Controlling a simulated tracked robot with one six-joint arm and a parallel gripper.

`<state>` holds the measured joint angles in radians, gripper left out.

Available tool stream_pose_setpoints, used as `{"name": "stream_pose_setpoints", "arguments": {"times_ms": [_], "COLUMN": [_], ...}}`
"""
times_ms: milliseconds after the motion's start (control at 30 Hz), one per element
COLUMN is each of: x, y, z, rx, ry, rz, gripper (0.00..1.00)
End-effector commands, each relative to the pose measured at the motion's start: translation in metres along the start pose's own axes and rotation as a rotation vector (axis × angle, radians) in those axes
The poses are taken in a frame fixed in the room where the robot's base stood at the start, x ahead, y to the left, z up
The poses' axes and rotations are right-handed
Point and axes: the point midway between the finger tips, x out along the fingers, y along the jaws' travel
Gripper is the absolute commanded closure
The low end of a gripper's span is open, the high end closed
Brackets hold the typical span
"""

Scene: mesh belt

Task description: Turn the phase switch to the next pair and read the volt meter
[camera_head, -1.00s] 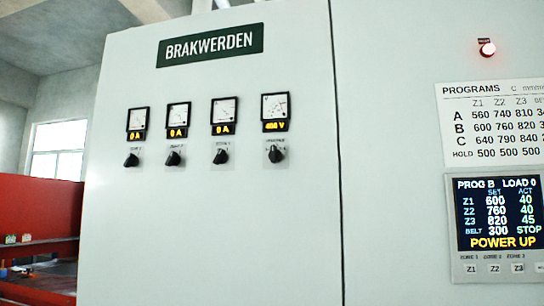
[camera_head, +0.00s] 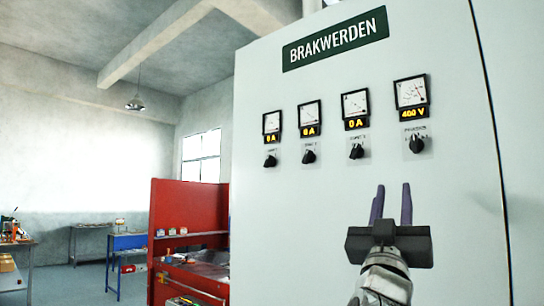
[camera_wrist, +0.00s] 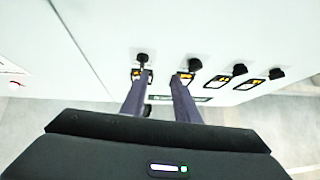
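The volt meter (camera_head: 411,91) is the rightmost of several gauges on the pale cabinet; its yellow display reads 400 V. The phase switch (camera_head: 416,144) is the black knob just below it; its small label is too blurred to read. My gripper (camera_head: 392,190) is open and empty, below and slightly left of that knob in the head view, its two purple-grey fingers apart. In the wrist view, which looks upside down, the phase switch (camera_wrist: 142,58) appears to be the leftmost knob, near the tip of the left finger. I cannot tell the distance to the panel.
Three ammeters, such as this one (camera_head: 355,105), read 0 A, each above its own black knob (camera_head: 357,151). A red partition (camera_head: 185,205) and a blue table (camera_head: 128,241) stand left of the cabinet. The panel below the knobs is bare.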

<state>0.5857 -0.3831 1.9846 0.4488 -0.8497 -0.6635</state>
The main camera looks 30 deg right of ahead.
Motion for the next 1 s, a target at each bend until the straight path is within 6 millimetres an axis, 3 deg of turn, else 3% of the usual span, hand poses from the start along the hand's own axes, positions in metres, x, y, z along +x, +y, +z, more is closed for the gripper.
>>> {"name": "stream_pose_setpoints", "arguments": {"times_ms": [100, 200, 667, 1000], "x": [0.008, 0.009, 0.015, 0.054], "y": [0.023, 0.03, 0.029, 0.034], "z": [-0.011, -0.015, -0.014, -0.017], "rx": [-0.031, -0.04, -0.039, -0.039], "ry": [0.052, 0.069, 0.067, 0.067], "rz": [0.077, 0.099, 0.098, 0.099], "gripper": [0.72, 0.72, 0.72, 0.72]}}
